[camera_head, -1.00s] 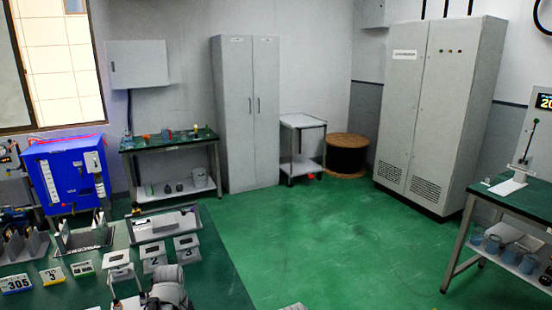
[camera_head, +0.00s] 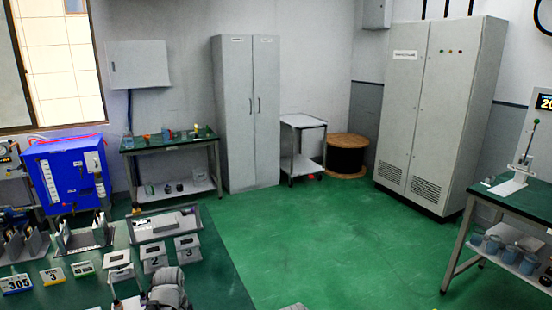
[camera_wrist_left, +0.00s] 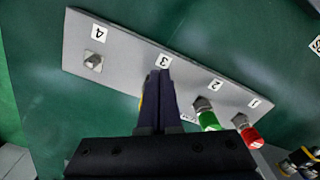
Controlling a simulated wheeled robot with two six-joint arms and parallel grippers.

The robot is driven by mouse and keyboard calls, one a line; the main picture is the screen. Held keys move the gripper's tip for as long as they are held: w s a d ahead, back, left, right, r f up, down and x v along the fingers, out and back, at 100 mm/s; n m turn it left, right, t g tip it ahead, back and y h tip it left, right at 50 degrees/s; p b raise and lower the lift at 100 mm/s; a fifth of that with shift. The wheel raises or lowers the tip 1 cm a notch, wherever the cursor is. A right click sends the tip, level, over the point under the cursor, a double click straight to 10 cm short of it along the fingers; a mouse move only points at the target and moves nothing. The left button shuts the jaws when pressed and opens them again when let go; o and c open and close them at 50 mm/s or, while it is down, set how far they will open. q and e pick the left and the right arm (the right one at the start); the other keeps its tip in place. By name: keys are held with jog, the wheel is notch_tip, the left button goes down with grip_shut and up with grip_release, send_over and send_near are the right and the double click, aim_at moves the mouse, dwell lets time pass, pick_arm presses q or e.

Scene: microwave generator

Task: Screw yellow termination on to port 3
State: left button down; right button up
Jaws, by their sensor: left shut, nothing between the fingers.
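In the left wrist view a grey plate (camera_wrist_left: 120,52) carries ports labelled 1 to 4. Port 4 (camera_wrist_left: 93,62) is a bare metal connector. A green termination (camera_wrist_left: 208,119) is at port 2 and a red one (camera_wrist_left: 248,133) at port 1. My left gripper (camera_wrist_left: 160,76) is shut, its dark fingers together over the plate just below label 3. A thin yellow sliver (camera_wrist_left: 141,103), likely the yellow termination, shows beside the fingers at port 3. The fingers hide the rest, so its seating cannot be told. My right gripper is not in view.
In the head view the green workbench (camera_head: 215,285) holds numbered stands (camera_head: 154,255), a shallow tray (camera_head: 165,224) and number cards (camera_head: 54,275) at the left. A blue machine (camera_head: 68,175) stands behind. The green floor (camera_head: 320,240) in the middle is clear.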

pick_arm(q)
notch_tip(320, 180, up, 6)
jog(key=p, duration=0.5)
jog(key=shift+d+f, duration=0.1)
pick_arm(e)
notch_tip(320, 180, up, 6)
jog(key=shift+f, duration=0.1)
pick_arm(q)
jog(key=shift+p, duration=0.3)
jog(key=f+b, duration=0.2)
jog(key=w+d+f+b, duration=0.1)
jog(key=f+b, duration=0.1)
jog(key=w+f+b, duration=0.1)
jog(key=f+b, duration=0.1)
jog(key=shift+d, duration=0.15)
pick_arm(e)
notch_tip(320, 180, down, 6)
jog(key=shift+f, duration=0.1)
pick_arm(q)
jog(key=shift+w+a, duration=0.1)
jog(key=shift+a, duration=0.25)
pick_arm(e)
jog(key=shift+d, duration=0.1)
pick_arm(q)
jog(key=shift+s+a, duration=0.15)
jog(key=shift+s, duration=0.1)
